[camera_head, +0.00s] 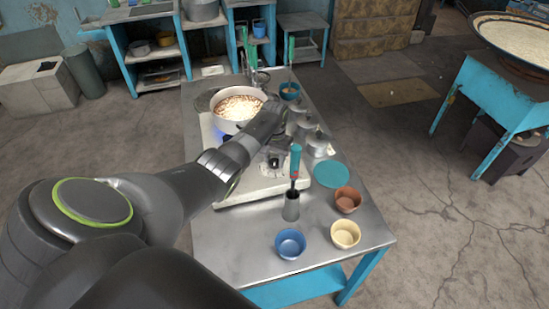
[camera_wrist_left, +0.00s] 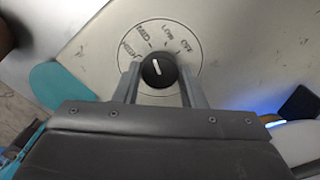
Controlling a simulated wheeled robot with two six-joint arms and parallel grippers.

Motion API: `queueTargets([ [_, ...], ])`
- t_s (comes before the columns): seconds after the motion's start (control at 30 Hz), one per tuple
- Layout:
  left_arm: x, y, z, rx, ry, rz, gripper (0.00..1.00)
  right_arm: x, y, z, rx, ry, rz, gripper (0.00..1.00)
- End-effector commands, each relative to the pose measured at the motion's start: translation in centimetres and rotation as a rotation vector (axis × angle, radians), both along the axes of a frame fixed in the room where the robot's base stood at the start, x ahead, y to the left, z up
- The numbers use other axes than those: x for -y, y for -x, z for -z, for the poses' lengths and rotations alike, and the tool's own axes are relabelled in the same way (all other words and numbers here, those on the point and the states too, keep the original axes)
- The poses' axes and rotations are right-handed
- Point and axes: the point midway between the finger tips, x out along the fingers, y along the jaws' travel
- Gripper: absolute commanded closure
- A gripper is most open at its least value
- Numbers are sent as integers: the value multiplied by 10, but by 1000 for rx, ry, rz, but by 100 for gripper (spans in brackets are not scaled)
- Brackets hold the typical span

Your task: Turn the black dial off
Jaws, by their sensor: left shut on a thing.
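The black dial (camera_wrist_left: 153,79) sits on the stove's front panel in a ring of printed marks, where LOW and OFF can be read at the upper right. Its white line points up and slightly left in the left wrist view, away from OFF. My left gripper (camera_wrist_left: 160,72) has its two fingers on either side of the dial and is shut on it. In the head view my left gripper (camera_head: 273,150) is over the stove's front, with the dial largely hidden below it. The white stove (camera_head: 255,188) stands on the metal table. My right gripper is out of view.
Lidded metal pots (camera_head: 318,145) stand right of my gripper. A green-handled tool (camera_head: 295,160), teal disc (camera_head: 331,174) and blue bowl (camera_head: 290,244) are nearer.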

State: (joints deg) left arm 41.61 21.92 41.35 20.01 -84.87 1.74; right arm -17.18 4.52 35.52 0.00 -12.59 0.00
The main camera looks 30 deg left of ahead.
Motion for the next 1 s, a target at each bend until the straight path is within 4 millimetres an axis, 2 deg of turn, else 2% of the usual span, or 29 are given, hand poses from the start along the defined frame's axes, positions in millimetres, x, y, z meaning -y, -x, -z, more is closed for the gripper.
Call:
queueTargets([
  [0.4,0,0,-1,-1,1,375,85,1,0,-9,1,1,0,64],
  [1.0,0,0,0,0,0,935,85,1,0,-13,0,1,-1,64],
])
